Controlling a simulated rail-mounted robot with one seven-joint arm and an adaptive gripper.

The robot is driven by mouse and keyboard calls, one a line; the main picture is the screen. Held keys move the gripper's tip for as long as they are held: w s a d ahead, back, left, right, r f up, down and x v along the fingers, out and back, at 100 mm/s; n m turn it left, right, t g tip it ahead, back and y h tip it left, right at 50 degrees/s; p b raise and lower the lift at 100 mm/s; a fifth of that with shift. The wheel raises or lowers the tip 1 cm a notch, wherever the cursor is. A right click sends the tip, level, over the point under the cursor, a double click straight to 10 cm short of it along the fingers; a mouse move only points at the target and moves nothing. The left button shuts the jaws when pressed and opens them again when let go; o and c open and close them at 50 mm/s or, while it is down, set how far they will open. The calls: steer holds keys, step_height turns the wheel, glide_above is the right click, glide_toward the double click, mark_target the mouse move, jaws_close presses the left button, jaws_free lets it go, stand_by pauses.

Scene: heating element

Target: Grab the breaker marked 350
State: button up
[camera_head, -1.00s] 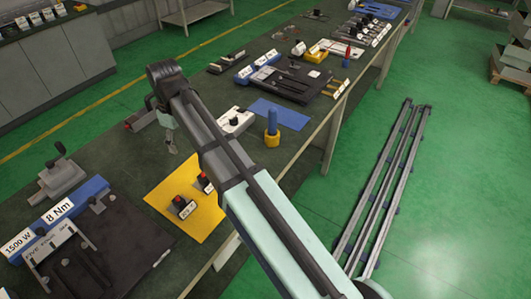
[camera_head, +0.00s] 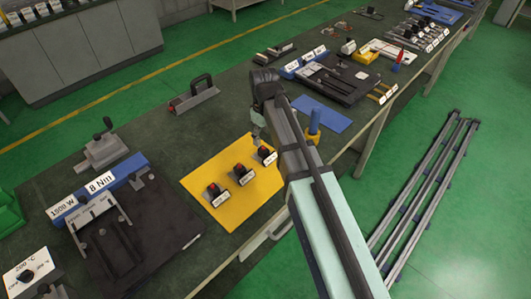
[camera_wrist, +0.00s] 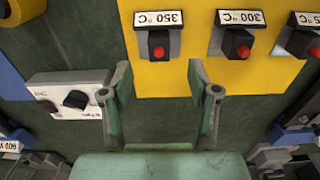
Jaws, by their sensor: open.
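The breaker marked 350 °C (camera_wrist: 159,45), a dark grey block with a red button and a white label, sits on a yellow mat (camera_wrist: 190,77) in the wrist view. Its label reads upside down there. My gripper (camera_wrist: 161,82) is open and empty, its fingertips just short of this breaker in the picture, the breaker lying roughly between their lines. The 300 °C breaker (camera_wrist: 238,43) is to its right. In the head view three breakers stand in a row on the mat; the far one (camera_head: 266,154) is beside my gripper (camera_head: 258,137), which is small and partly hidden.
A third breaker (camera_wrist: 304,42) is cut off at the right edge of the wrist view. A white box with a black knob (camera_wrist: 72,98) lies left of my gripper. In the head view, a blue post (camera_head: 314,122) stands right of my arm and a black fixture (camera_head: 130,235) lies nearer.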

mark_target(265, 150)
steer(key=shift+f+p, duration=0.3)
steer(key=shift+f, duration=1.15)
steer(key=shift+d+f+p, duration=0.2)
steer(key=shift+f+p, duration=0.95)
steer(key=shift+f, duration=1.5)
steer(key=shift+s, duration=0.1)
jaws_close()
